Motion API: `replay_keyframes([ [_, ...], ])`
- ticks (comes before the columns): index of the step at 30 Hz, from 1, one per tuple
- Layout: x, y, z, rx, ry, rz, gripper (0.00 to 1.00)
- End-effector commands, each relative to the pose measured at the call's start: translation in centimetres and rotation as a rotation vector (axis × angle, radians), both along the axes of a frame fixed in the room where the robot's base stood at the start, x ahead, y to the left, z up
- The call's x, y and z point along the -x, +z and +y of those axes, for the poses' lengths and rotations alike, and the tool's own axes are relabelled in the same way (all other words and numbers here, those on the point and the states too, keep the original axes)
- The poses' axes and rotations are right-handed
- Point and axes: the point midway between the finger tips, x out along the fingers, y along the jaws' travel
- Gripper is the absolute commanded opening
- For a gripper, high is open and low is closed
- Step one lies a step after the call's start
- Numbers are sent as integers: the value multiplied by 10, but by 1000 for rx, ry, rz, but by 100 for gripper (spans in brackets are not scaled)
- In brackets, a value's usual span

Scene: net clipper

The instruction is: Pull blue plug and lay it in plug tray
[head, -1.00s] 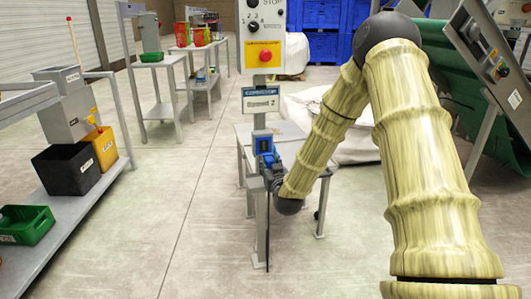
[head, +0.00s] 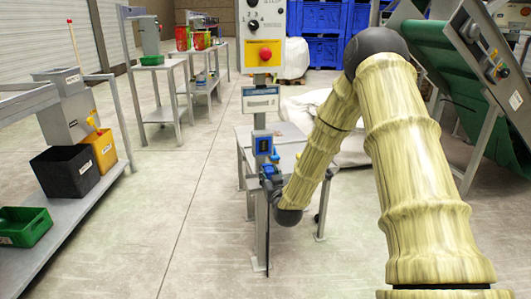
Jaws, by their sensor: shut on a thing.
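A blue socket box (head: 263,145) is fixed to the grey post of the control stand. My gripper (head: 270,179) is just below it, small and partly hidden by my wrist. It is shut on the blue plug (head: 269,170), which shows at its tip, apart from and below the socket. A dark cable (head: 267,237) hangs down from there along the post to the floor. A green tray (head: 24,227) lies on the shelf at the left edge; its label is too small to read, so I cannot tell if it is the plug tray.
A grey table (head: 285,140) stands right behind the post. A black bin (head: 64,172) and a yellow bin (head: 103,150) stand on the left bench. A green conveyor (head: 462,75) is at the right. The floor between bench and post is clear.

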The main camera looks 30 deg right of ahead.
Motion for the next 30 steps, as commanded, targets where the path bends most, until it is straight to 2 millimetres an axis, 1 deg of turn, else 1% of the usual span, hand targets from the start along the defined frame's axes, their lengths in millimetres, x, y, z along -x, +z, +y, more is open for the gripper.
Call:
replay_keyframes([
  [3, 0, -7, 0, 0, 0, 0, 0],
  [13, 0, -21, 0, 0, 0, 0, 0],
  [30, -3, -22, -1, 0, 0, 0, 0],
])
